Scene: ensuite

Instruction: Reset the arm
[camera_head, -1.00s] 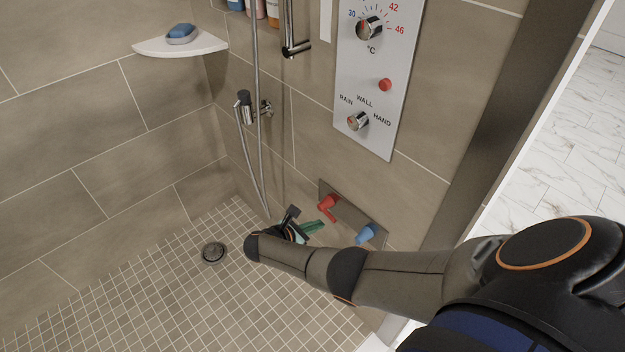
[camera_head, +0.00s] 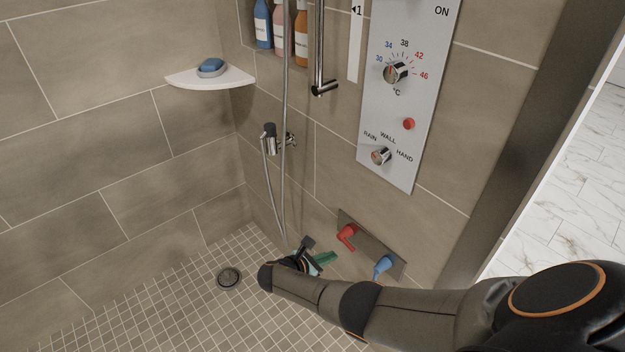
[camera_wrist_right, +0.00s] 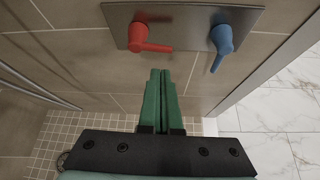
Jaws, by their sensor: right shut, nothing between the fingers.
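My right arm (camera_head: 405,309) reaches in from the lower right of the head view. My right gripper (camera_head: 322,260) has green fingers and is low in the shower, close to the tiled wall. In the right wrist view the two green fingers (camera_wrist_right: 160,98) lie together, shut, with nothing between them. They point toward the wall just below a plate with a red lever (camera_wrist_right: 148,38) and a blue lever (camera_wrist_right: 222,44), apart from both. My left gripper is not in view.
The red lever (camera_head: 347,234) and blue lever (camera_head: 382,266) stick out of a wall plate beside my right gripper. A control panel (camera_head: 408,95), a hose (camera_head: 284,150) and a corner shelf (camera_head: 210,80) with a blue soap (camera_head: 211,66) are higher up. The tiled floor (camera_head: 180,315) is clear around the drain (camera_head: 229,277).

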